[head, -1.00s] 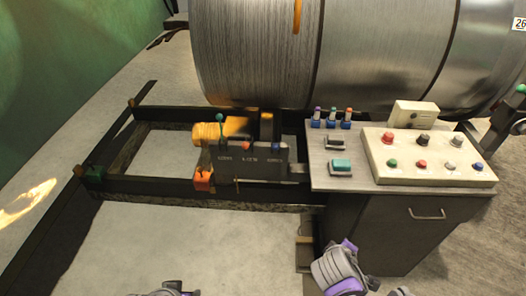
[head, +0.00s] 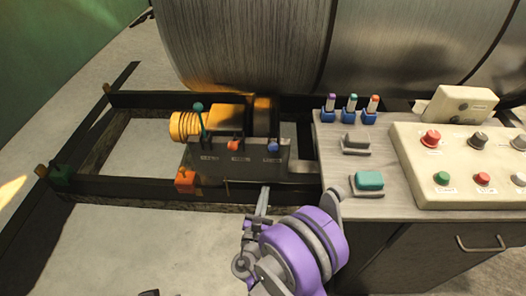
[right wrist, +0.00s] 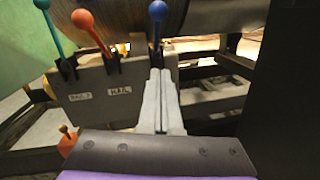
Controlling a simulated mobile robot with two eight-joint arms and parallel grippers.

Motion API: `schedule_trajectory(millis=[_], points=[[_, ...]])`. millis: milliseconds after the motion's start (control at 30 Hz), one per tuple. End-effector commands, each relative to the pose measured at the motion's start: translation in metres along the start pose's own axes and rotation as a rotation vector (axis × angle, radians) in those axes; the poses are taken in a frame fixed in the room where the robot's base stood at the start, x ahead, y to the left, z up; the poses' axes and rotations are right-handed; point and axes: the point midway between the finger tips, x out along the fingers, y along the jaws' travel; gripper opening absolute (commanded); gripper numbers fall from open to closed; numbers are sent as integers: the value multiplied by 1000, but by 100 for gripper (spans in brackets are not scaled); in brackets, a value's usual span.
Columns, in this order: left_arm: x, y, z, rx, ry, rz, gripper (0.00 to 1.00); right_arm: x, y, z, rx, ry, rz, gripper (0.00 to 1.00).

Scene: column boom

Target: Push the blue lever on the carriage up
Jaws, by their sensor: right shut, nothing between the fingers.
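The carriage (head: 226,163) is a dark box with a row of three levers on it. The blue lever (head: 272,147) is at its right end and points out toward me, lower than the teal one. In the right wrist view the blue lever (right wrist: 157,12) stands just beyond my fingertips. My right gripper (head: 264,190) is shut and empty, its tips just below and in front of the blue lever. The tips also show in the right wrist view (right wrist: 160,73); whether they touch the carriage front I cannot tell. My left gripper does not show clearly.
A teal lever (head: 198,107) stands up at the carriage's left, and a red-orange lever (head: 233,146) sits between. A console table (head: 345,204) with a button panel (head: 455,150) stands close to the right of my right arm. A large metal drum (head: 245,45) is behind.

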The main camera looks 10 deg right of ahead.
Motion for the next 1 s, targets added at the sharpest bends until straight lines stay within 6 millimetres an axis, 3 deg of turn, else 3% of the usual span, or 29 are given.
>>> schedule_trajectory(millis=[400,567,1000], points=[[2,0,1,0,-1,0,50,-2,3,-3,-30,-15,15,0],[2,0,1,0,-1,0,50,8,3,-3,-29,-16,12,0],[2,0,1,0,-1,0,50,95,4,-2,-29,-16,11,0]])
